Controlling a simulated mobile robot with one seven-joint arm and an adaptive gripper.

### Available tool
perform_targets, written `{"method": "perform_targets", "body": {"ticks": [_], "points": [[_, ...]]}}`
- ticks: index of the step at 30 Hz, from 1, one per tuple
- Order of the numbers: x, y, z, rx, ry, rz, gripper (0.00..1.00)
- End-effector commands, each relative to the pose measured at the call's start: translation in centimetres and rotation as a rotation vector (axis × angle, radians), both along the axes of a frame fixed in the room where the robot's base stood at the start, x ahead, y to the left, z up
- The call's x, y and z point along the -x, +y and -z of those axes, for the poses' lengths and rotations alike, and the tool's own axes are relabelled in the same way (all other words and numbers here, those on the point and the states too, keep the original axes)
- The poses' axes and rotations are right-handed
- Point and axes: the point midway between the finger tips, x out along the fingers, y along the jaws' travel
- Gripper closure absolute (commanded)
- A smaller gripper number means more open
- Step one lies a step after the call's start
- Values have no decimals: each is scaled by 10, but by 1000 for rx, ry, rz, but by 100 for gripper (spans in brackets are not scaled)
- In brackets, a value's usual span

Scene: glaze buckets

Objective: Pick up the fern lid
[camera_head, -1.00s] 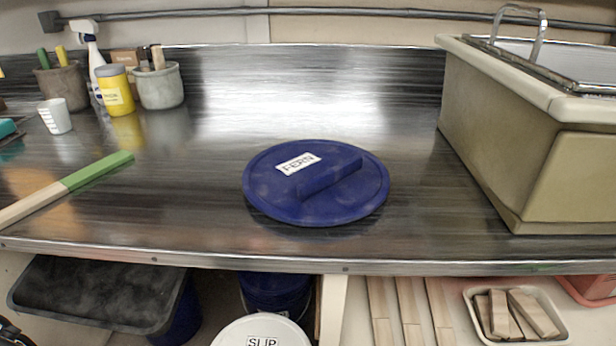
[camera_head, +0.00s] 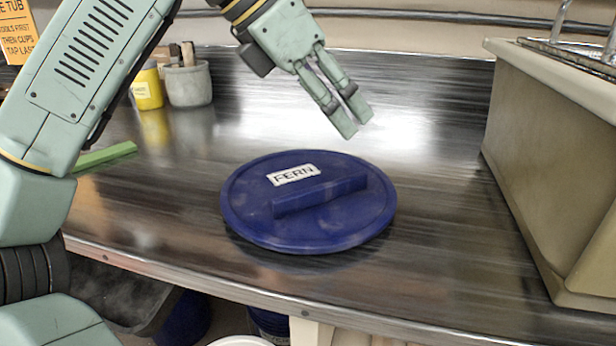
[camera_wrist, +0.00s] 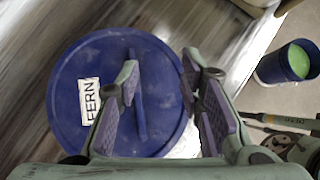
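The fern lid (camera_head: 340,225) is a round, dark blue lid with a raised bar handle (camera_head: 318,194) and a white label reading FERN. It lies flat on the metal counter. My gripper (camera_head: 352,128) is above and behind the lid in the head view, its fingers pointing down and to the right, empty and apart from the lid. In the wrist view the lid (camera_wrist: 75,135) lies beyond my gripper (camera_wrist: 158,85), whose two fingers are spread. The bar handle shows between the fingers, nearer the left one.
A beige sink (camera_head: 560,150) stands at the right. A yellow jar (camera_head: 147,88) and a grey pot (camera_head: 189,84) stand at the back left. The counter around the lid is clear. A bucket with green contents (camera_wrist: 290,62) shows below the counter.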

Motion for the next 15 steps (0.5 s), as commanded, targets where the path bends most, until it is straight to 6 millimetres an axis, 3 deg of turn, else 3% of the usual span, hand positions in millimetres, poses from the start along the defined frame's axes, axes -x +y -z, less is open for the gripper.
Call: {"method": "perform_targets", "body": {"ticks": [3,6,15], "points": [[-8,32,17,-170,68,-93,66],[-9,46,24,-241,102,-132,66],[-18,39,65,-265,116,-144,66]]}}
